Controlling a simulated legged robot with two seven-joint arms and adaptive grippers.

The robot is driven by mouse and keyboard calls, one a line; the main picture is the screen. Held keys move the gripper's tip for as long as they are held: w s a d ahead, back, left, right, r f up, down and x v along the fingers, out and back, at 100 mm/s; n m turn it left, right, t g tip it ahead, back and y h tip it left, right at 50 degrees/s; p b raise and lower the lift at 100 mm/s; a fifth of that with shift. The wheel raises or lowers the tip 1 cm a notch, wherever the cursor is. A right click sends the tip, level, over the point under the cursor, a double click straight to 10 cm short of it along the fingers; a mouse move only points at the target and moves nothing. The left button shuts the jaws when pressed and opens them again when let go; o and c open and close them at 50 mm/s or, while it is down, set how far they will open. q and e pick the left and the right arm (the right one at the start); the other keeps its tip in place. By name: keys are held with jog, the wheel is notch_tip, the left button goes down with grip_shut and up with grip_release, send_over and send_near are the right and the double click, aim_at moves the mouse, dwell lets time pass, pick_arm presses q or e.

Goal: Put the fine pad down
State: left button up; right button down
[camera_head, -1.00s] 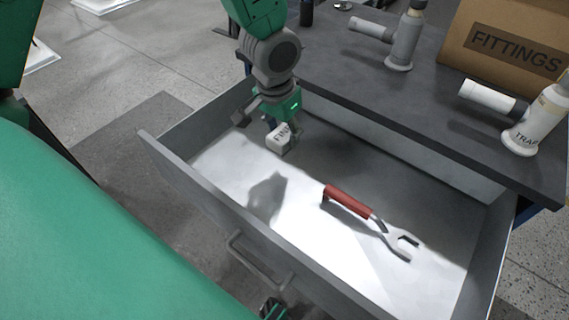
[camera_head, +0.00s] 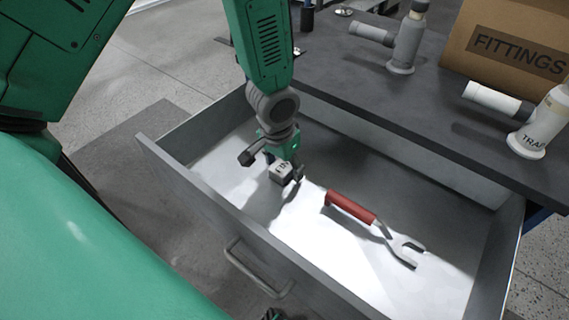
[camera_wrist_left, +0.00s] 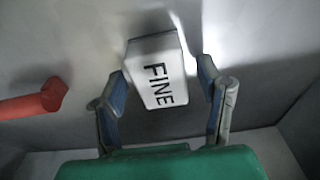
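The fine pad (camera_head: 282,173) is a small white block with dark "FINE" lettering, in the left part of the open drawer (camera_head: 190,195). It looks low at the drawer floor, but I cannot tell for sure that it touches. My left gripper (camera_head: 272,167) is over it with its fingers spread to either side. In the left wrist view the pad (camera_wrist_left: 157,72) stands between the fingers of the left gripper (camera_wrist_left: 163,85), with a gap on each side. A small dark part at the bottom edge of the head view may be my right gripper (camera_head: 272,314).
A red-handled wrench (camera_head: 352,207) lies in the drawer to the right of the pad; its handle also shows in the left wrist view (camera_wrist_left: 35,104). The worktop (camera_head: 400,95) behind bears a FITTINGS box (camera_head: 515,45) and pipe traps (camera_head: 535,125). The drawer's front right floor is clear.

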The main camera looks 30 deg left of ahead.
aim_at(278, 168)
pick_arm(q)
jog(key=shift+b, duration=0.3)
notch_tip(278, 168, up, 14)
jog(key=s+p, duration=0.1)
jog(key=p, duration=0.3)
jog(key=shift+s+a+f, duration=0.2)
jog(key=shift+s+a, duration=0.05)
jog(key=shift+a, duration=0.1)
